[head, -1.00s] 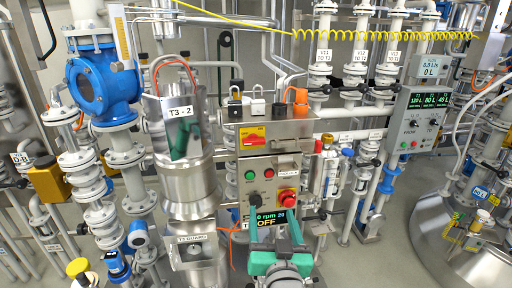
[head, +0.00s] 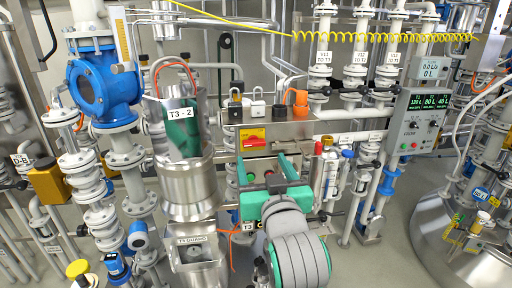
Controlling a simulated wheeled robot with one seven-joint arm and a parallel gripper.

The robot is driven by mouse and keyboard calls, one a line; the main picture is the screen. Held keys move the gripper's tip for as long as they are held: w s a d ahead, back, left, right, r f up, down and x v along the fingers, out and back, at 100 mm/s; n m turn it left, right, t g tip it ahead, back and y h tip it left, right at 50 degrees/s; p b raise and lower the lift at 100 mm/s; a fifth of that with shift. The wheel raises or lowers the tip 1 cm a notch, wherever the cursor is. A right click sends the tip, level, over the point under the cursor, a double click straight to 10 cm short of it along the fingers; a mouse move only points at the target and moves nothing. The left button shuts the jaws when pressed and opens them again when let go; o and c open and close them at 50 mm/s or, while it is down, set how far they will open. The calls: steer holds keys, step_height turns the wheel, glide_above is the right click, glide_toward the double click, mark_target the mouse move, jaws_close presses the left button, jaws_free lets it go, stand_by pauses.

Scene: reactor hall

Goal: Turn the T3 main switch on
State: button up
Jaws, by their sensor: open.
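The T3 main switch (head: 252,139) is a red handle on a yellow square plate, on the front of the steel control box in the middle of the head view. Its exact angle is too small to read. My green gripper (head: 262,165) is open and empty, its two fingers pointing up toward the box. The fingertips show just below the switch in the picture, apart from it as far as I can tell.
A steel vessel labelled T3 - 2 (head: 177,185) stands close on the left. A grey control panel (head: 413,125), pipes and valves are on the right.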

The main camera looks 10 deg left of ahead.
mark_target(255, 143)
steer(key=x, duration=0.9)
steer(key=c, duration=1.1)
